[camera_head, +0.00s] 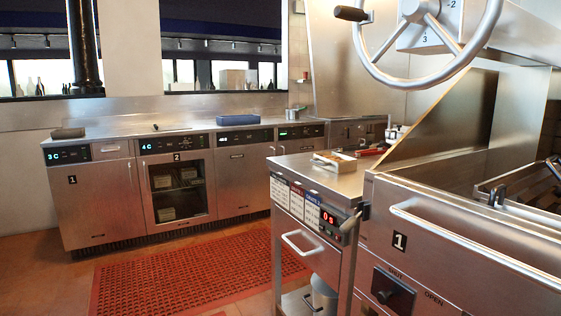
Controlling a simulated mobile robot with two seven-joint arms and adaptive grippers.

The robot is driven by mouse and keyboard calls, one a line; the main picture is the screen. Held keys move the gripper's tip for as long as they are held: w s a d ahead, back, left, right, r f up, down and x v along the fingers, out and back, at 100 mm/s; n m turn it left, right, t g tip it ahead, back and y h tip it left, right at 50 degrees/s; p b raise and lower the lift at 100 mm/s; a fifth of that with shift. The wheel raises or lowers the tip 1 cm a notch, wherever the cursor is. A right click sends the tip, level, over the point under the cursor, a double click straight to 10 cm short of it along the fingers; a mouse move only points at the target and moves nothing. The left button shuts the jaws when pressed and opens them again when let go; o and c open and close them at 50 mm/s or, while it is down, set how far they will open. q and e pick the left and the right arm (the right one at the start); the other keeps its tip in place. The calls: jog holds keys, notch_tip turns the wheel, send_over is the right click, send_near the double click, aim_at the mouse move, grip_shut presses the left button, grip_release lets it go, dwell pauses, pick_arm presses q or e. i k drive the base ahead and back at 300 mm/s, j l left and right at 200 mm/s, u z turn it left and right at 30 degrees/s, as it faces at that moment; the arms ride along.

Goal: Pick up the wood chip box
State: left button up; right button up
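A small box-like item with a white and tan top (335,160) lies on the steel top of the narrow cabinet in the middle. It may be the wood chip box, but it is too small to tell. Neither of my grippers is in view.
A steel grill with a long handle (470,245) and a large handwheel (430,40) fills the right side. A red perforated mat (180,275) lies on the open floor before the back counter (120,133). The narrow cabinet's drawer handle (300,243) sticks out.

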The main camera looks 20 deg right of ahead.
aim_at(335, 162)
jog(key=i+j+z, duration=0.1)
jog(key=i, duration=0.4)
jog(key=i+j+z, duration=0.1)
jog(key=i, duration=0.45)
jog(key=i+j+z, duration=0.15)
jog(key=i, duration=0.35)
jog(key=i+z, duration=0.15)
jog(key=z, duration=0.25)
jog(key=i+z, duration=0.15)
jog(key=z, duration=0.25)
jog(key=i+j+z, duration=0.1)
jog(key=z, duration=0.3)
jog(key=i+j+z, duration=0.1)
jog(key=z, duration=0.35)
jog(key=j, duration=0.1)
